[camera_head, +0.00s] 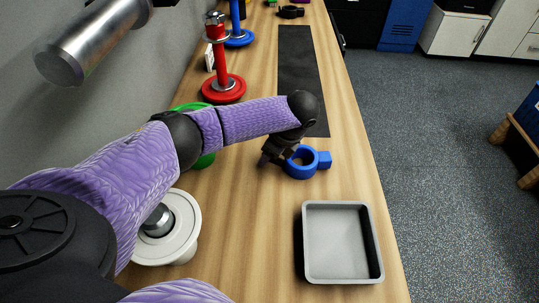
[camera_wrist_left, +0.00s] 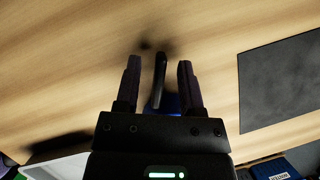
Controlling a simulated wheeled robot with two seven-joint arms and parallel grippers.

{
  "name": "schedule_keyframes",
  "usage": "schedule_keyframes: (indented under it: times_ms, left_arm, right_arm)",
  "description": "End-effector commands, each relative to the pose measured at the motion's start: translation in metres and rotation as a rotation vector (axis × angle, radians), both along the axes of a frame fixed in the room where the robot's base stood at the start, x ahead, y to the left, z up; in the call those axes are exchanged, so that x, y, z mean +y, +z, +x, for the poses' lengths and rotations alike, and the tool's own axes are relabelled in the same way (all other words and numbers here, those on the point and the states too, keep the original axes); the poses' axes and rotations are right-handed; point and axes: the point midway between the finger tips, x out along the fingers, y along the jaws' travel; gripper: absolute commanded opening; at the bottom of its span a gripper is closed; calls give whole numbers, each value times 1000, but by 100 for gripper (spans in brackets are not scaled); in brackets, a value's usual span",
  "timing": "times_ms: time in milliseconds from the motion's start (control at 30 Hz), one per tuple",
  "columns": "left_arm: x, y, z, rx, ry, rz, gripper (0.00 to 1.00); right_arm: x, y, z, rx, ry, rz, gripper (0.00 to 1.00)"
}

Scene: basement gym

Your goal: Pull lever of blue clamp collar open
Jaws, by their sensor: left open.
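The blue clamp collar (camera_head: 318,160) lies on the wooden bench, in the middle of the head view. My left gripper (camera_head: 270,157) is at the collar's left side, low over the bench. In the left wrist view its two fingers (camera_wrist_left: 157,62) are open. A thin dark lever (camera_wrist_left: 160,80) stands between them, with a gap on both sides. Part of the blue collar (camera_wrist_left: 168,103) shows behind the lever, close to the gripper body. In the head view I cannot tell the lever from the dark gripper. My right gripper is not in view.
A grey tray (camera_head: 338,240) stands in front of the collar. A dark mat (camera_head: 300,75) lies behind it, also seen in the left wrist view (camera_wrist_left: 285,80). A red weight stand (camera_head: 223,88), a green disc (camera_head: 205,160) and a white disc (camera_head: 185,220) line the wall side.

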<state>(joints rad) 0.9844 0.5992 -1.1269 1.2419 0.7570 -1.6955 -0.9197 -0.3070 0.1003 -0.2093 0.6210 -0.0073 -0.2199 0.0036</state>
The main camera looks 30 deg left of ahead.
Motion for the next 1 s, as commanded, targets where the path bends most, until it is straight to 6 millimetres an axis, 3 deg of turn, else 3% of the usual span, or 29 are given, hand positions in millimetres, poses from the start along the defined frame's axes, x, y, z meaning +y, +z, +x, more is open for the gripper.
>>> schedule_keyframes:
  times_ms: [267, 500, 767, 1000]
  left_arm:
    - [1, -2, 0, -1, 0, -1, 48]
    - [1, -2, 0, -1, 0, -1, 0]
    - [0, -1, 0, -1, 7, -1, 0]
    - [-3, 4, -10, 2, 298, -3, 0]
  right_arm:
    - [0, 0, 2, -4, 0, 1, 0]
    - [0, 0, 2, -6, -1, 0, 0]
    - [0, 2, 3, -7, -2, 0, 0]
    - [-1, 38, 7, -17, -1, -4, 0]
